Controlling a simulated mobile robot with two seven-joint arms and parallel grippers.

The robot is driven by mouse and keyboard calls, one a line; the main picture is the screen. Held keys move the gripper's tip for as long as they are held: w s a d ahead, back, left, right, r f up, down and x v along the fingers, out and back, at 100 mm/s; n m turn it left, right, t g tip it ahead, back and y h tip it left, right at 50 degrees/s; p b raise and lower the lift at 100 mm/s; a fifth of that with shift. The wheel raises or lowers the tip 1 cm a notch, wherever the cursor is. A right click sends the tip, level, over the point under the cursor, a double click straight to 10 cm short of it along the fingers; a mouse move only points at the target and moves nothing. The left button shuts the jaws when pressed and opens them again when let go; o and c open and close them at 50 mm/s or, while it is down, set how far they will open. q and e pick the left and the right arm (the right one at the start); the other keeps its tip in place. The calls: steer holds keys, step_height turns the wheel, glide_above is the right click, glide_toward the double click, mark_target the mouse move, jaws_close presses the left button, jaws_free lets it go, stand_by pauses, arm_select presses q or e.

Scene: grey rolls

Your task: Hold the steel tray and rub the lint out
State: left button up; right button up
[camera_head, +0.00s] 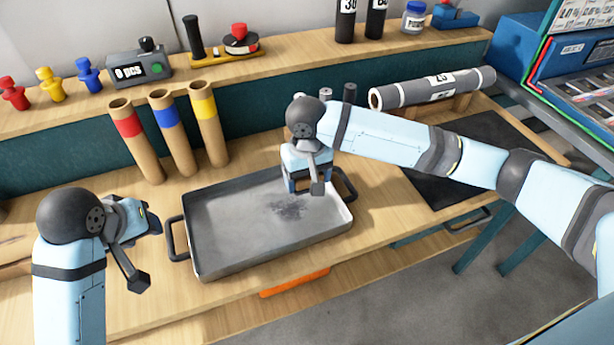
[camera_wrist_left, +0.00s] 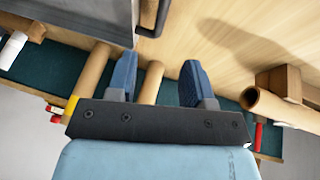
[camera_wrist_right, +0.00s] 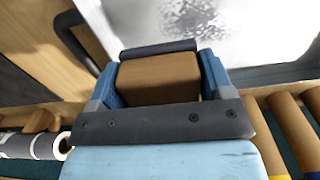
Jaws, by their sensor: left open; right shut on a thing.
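The steel tray (camera_head: 235,225) is a shallow grey tray with dark handles on the bench. A dark patch of lint (camera_head: 290,209) lies on its floor, right of the middle, and shows in the right wrist view (camera_wrist_right: 195,17). My right gripper (camera_head: 306,188) is over the tray's back right part, beside the lint. It is shut on a brown block (camera_wrist_right: 158,78) with a dark strip along its far edge; the head view mostly hides this block. Whether the block touches the tray I cannot tell. My left gripper (camera_wrist_left: 158,72) is open and empty, left of the tray's left handle (camera_head: 178,239).
Several cardboard tubes with coloured bands (camera_head: 172,133) stand behind the tray. A grey roll (camera_head: 432,87) lies at the back right, near a dark mat (camera_head: 470,160). Coloured pegs (camera_head: 51,84) stand on the back shelf. An orange thing (camera_head: 295,282) shows at the bench's front edge.

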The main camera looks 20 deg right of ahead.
mark_target(167, 234)
arm_select(q)
steer(key=x, duration=1.1)
steer(key=shift+w, duration=0.45)
jaws_close()
